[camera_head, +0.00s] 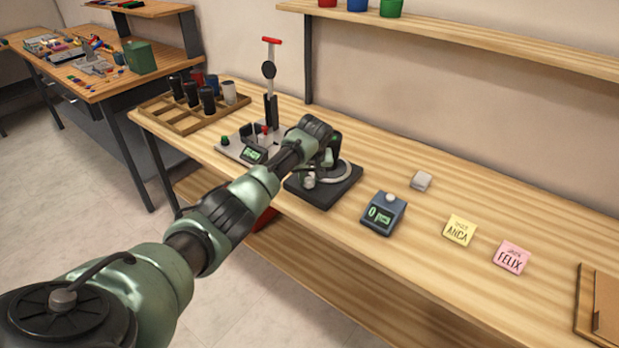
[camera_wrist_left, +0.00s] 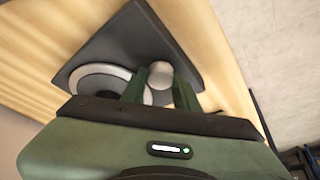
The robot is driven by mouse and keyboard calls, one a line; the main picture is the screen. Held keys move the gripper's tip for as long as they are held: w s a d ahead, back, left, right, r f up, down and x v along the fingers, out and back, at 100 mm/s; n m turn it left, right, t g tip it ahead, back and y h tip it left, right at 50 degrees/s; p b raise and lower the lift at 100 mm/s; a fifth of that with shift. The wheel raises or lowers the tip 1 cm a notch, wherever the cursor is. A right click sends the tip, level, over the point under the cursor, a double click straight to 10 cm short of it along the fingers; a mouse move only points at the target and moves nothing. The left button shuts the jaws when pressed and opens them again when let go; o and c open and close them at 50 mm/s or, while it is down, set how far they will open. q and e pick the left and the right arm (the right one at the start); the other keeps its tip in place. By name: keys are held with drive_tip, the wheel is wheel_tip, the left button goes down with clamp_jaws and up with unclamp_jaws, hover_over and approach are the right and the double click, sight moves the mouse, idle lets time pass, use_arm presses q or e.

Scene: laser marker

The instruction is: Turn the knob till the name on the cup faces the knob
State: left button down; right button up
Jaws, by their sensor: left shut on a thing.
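My left gripper (camera_head: 318,170) reaches over a dark square base (camera_head: 335,190) and is shut on the silver-grey knob (camera_head: 308,180) at its corner. In the left wrist view the knob (camera_wrist_left: 160,74) shows between the two green fingers (camera_wrist_left: 160,88). Beside the knob on the same base is a round pale turntable (camera_head: 340,174), partly covered by my gripper; its ring also shows in the left wrist view (camera_wrist_left: 84,78). I cannot make out a cup or a name on the turntable. My right gripper is in neither view.
The marker stand (camera_head: 269,90) is behind my gripper. A display box (camera_head: 383,214), yellow ANCA note (camera_head: 459,230) and pink FELIX note (camera_head: 511,256) lie to the right.

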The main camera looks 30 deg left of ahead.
use_arm(q)
drive_tip(key=shift+s+a+r+m+t+h+p, duration=0.15)
drive_tip(key=shift+m+h+p, duration=0.1)
drive_tip(key=shift+m+p, duration=0.5)
drive_tip(key=shift+w+d+r+m+t+h+p, duration=0.15)
drive_tip(key=shift+m+h+p, duration=0.1)
drive_tip(key=shift+m+p, duration=0.5)
drive_tip(key=shift+s+a+f+m, duration=0.1)
drive_tip(key=shift+a+f+m, duration=0.05)
drive_tip(key=shift+m, duration=0.35)
drive_tip(key=shift+f+m+h+p, duration=0.1)
drive_tip(key=shift+m+h+p, duration=0.35)
drive_tip(key=shift+m, duration=0.35)
drive_tip(key=m+h+b, duration=0.1)
drive_tip(key=m, duration=0.1)
drive_tip(key=shift+a+f+m+t, duration=0.1)
drive_tip(key=shift+m+t, duration=0.2)
drive_tip(key=shift+m+h+b, duration=0.55)
drive_tip(key=shift+m+b, duration=0.25)
drive_tip(key=shift+m, duration=0.6)
drive_tip(key=c, duration=1.1)
unclamp_jaws()
drive_tip(key=shift+r, duration=0.2)
